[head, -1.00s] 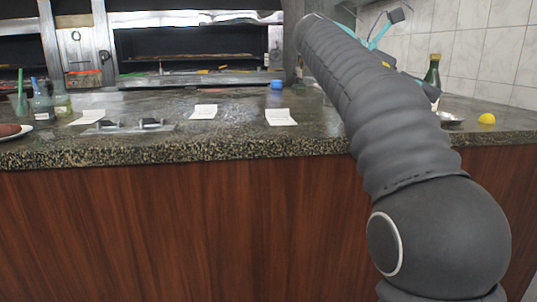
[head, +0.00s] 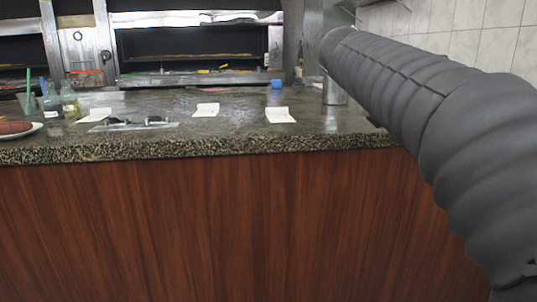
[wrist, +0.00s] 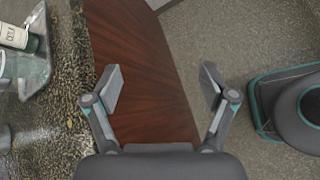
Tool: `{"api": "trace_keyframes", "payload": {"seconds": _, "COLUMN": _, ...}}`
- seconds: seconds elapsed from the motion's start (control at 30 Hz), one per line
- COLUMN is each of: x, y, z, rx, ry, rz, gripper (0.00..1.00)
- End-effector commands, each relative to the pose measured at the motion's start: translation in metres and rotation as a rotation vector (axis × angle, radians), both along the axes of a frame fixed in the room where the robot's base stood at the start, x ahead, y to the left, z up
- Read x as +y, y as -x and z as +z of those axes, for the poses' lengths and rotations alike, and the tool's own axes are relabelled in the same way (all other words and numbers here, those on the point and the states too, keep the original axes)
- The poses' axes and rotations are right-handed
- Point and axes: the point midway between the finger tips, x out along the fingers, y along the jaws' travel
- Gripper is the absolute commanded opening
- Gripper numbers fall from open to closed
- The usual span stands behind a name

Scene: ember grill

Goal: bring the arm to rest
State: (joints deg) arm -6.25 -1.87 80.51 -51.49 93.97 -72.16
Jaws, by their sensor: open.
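My gripper (wrist: 162,92) shows in the wrist view with its two fingers spread wide and nothing between them. It hangs over the counter's front edge, with the wood front panel (wrist: 135,50) beneath and between the fingers. In the head view my arm, in a ribbed dark sleeve, crosses the right side, and the gripper itself is out of that picture or hidden behind the arm.
In the wrist view a labelled bottle (wrist: 18,37) lies near the left edge.

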Motion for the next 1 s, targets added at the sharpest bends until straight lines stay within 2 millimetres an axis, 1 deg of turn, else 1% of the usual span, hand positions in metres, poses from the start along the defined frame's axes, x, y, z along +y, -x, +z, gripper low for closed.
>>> {"api": "trace_keyframes", "payload": {"seconds": 0.03, "x": 0.003, "y": 0.013, "z": -0.014, "rx": -0.054, "ry": -0.056, "rz": -0.011, "gripper": 0.83}}
{"api": "trace_keyframes", "payload": {"seconds": 0.17, "x": 0.018, "y": 0.042, "z": -0.06, "rx": -0.215, "ry": -0.241, "rz": -0.072, "gripper": 0.83}}
{"api": "trace_keyframes", "payload": {"seconds": 0.2, "x": 0.024, "y": 0.052, "z": -0.075, "rx": -0.263, "ry": -0.3, "rz": -0.1, "gripper": 0.83}}
{"api": "trace_keyframes", "payload": {"seconds": 0.27, "x": 0.034, "y": 0.067, "z": -0.097, "rx": -0.334, "ry": -0.393, "rz": -0.15, "gripper": 0.83}}
{"api": "trace_keyframes", "payload": {"seconds": 0.3, "x": 0.041, "y": 0.077, "z": -0.112, "rx": -0.38, "ry": -0.458, "rz": -0.19, "gripper": 0.83}}
{"api": "trace_keyframes", "payload": {"seconds": 0.37, "x": 0.052, "y": 0.093, "z": -0.135, "rx": -0.447, "ry": -0.553, "rz": -0.257, "gripper": 0.83}}
{"api": "trace_keyframes", "payload": {"seconds": 0.4, "x": 0.06, "y": 0.103, "z": -0.151, "rx": -0.489, "ry": -0.618, "rz": -0.308, "gripper": 0.83}}
{"api": "trace_keyframes", "payload": {"seconds": 0.47, "x": 0.072, "y": 0.119, "z": -0.174, "rx": -0.551, "ry": -0.714, "rz": -0.392, "gripper": 0.83}}
{"api": "trace_keyframes", "payload": {"seconds": 0.5, "x": 0.08, "y": 0.13, "z": -0.189, "rx": -0.591, "ry": -0.777, "rz": -0.453, "gripper": 0.83}}
{"api": "trace_keyframes", "payload": {"seconds": 0.6, "x": 0.098, "y": 0.153, "z": -0.223, "rx": -0.678, "ry": -0.92, "rz": -0.61, "gripper": 0.83}}
{"api": "trace_keyframes", "payload": {"seconds": 0.7, "x": 0.113, "y": 0.171, "z": -0.25, "rx": -0.741, "ry": -1.031, "rz": -0.752, "gripper": 0.83}}
{"api": "trace_keyframes", "payload": {"seconds": 0.8, "x": 0.122, "y": 0.182, "z": -0.269, "rx": -0.784, "ry": -1.103, "rz": -0.857, "gripper": 0.83}}
{"api": "trace_keyframes", "payload": {"seconds": 0.83, "x": 0.123, "y": 0.184, "z": -0.272, "rx": -0.792, "ry": -1.116, "rz": -0.879, "gripper": 0.83}}
{"api": "trace_keyframes", "payload": {"seconds": 1.0, "x": 0.123, "y": 0.184, "z": -0.272, "rx": -0.792, "ry": -1.116, "rz": -0.879, "gripper": 0.83}}
